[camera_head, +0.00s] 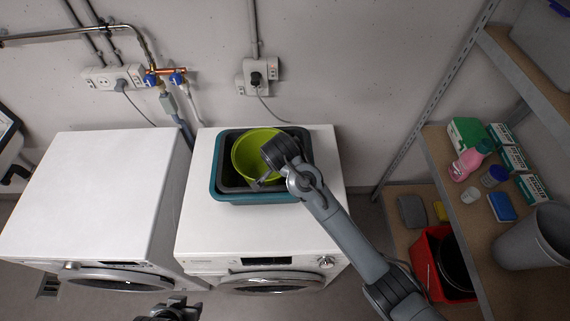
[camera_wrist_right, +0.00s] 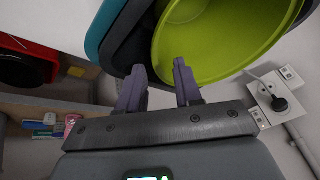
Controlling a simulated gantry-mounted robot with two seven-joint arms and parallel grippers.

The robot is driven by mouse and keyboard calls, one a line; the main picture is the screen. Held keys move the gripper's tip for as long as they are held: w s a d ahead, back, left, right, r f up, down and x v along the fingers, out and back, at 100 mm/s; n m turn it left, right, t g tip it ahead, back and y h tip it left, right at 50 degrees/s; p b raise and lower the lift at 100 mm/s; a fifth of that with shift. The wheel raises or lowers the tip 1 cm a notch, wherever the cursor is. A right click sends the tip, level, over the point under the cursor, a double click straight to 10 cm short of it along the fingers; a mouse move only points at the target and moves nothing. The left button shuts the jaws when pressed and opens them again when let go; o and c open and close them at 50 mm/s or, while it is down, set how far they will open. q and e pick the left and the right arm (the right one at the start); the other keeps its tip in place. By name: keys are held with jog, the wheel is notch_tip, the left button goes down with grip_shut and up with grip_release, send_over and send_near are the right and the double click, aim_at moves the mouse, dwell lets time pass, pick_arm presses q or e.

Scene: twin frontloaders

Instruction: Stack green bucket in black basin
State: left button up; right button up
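The green bucket (camera_head: 243,160) stands inside the dark basin (camera_head: 229,179), which sits in a teal basin (camera_head: 216,188) on the right-hand washing machine. My right gripper (camera_head: 268,181) is at the bucket's front right rim and hides part of it. In the right wrist view, the gripper's two fingers (camera_wrist_right: 158,88) are apart. One finger overlaps the inside of the green bucket (camera_wrist_right: 225,45); the other is outside its rim, over the dark basin (camera_wrist_right: 128,50). I cannot tell whether they touch the rim. My left gripper (camera_head: 178,309) is at the bottom edge, partly cut off, away from the bucket.
The left-hand washing machine (camera_head: 100,190) has a clear top. Pipes and a wall socket (camera_head: 257,77) are behind the machines. A shelf (camera_head: 437,150) on the right holds bottles and boxes, a grey bin (camera_head: 530,240) and a red container (camera_head: 422,262).

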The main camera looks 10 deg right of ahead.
jog(key=s+d+f+n+g+y, duration=0.1)
jog(key=s+d+f+n, duration=0.25)
jog(key=s, duration=0.55)
jog(key=s+d+f+n+y, duration=0.1)
jog(key=s+d+f+n, duration=0.15)
jog(key=s+f, duration=0.45)
jog(key=s+d+r+n, duration=0.1)
jog(key=s+d+n, duration=0.1)
jog(key=s+d, duration=0.3)
jog(key=s+d+r+n, duration=0.1)
jog(key=s+d, duration=0.4)
jog(key=s, duration=0.7)
jog(key=shift+r+n, duration=0.25)
jog(key=shift+n, duration=0.45)
